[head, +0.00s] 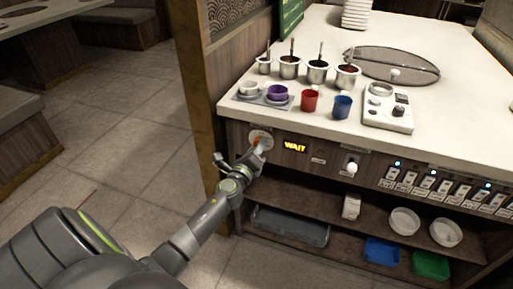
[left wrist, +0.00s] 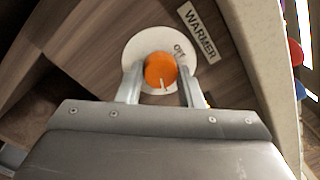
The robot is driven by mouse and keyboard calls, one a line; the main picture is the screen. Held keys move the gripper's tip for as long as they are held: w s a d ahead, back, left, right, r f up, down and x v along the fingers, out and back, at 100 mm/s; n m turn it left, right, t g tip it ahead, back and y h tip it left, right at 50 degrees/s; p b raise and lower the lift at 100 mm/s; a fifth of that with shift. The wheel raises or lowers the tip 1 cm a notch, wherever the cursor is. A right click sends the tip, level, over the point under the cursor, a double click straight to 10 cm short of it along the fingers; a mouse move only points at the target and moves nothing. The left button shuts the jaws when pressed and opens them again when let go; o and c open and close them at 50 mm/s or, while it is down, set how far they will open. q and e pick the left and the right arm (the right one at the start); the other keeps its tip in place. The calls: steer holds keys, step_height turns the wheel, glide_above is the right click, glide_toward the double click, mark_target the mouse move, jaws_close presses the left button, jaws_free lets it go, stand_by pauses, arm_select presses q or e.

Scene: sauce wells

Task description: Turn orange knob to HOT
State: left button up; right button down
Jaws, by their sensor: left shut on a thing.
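The orange knob (left wrist: 160,69) sits on a round white dial plate (left wrist: 140,42) on the wood-look counter front. In the left wrist view the fingers of my left gripper (left wrist: 160,80) are on either side of the knob, shut on it. A pale mark shows on the knob's lower part. The word OFF is on the plate at the upper right; no HOT label is readable. A WARMER label (left wrist: 197,32) is beside the plate. In the head view, my left gripper (head: 256,150) covers much of the knob, and the plate (head: 261,134) shows behind it. My right gripper is not in view.
An amber display (head: 294,147) reading WAIT is right of the knob. A white-handled control (head: 351,166) and several switches are farther right. Red (head: 310,101) and blue (head: 342,107) cups stand near the counter's edge. A shelf with a tray (head: 290,226) is below.

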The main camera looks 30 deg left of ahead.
arm_select(q)
steer(key=shift+f, duration=0.1)
steer(key=o, duration=1)
steer(key=shift+s, duration=0.15)
steer(key=shift+b+v, duration=0.5)
steer(key=shift+v, duration=8.1)
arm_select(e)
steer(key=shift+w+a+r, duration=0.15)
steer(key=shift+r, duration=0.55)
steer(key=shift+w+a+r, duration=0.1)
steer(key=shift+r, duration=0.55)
